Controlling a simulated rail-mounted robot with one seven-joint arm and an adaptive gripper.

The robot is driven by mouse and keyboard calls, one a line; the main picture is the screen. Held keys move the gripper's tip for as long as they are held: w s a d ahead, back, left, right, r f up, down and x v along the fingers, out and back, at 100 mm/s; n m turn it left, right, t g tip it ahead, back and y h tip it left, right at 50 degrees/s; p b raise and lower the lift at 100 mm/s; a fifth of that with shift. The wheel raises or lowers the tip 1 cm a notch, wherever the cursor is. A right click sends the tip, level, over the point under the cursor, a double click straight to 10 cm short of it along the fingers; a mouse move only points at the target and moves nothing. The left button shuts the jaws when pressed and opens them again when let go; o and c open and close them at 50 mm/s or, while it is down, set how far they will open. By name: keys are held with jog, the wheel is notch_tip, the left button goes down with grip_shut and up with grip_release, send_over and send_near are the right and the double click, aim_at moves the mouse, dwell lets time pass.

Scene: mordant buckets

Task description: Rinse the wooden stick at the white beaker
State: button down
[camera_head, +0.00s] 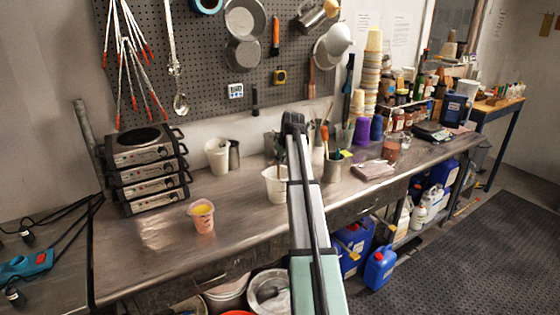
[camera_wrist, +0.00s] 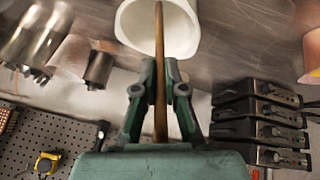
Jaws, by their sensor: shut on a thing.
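My gripper (camera_wrist: 162,75) is shut on the wooden stick (camera_wrist: 159,35), which runs between its fingers. In the wrist view the stick lies across the mouth of a white beaker (camera_wrist: 188,25). I cannot tell how deep its tip reaches. In the head view this white beaker (camera_head: 275,187) stands on the steel bench, just left of my arm. My gripper (camera_head: 275,148) is above it, partly hidden by my arm, and the stick is hard to make out there.
A pink cup with yellow contents (camera_head: 202,217) stands front left on the bench (camera_head: 150,255). Stacked hot plates (camera_head: 146,165) are behind it. Another white beaker (camera_head: 217,157) stands near the wall. A metal pot with tools (camera_head: 333,168) is close right of my arm.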

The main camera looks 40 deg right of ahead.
jog(key=shift+s+a, duration=0.5)
jog(key=shift+a, duration=0.15)
jog(key=shift+w+d, duration=0.55)
jog(key=shift+d, duration=0.1)
jog(key=shift+s+a, duration=0.1)
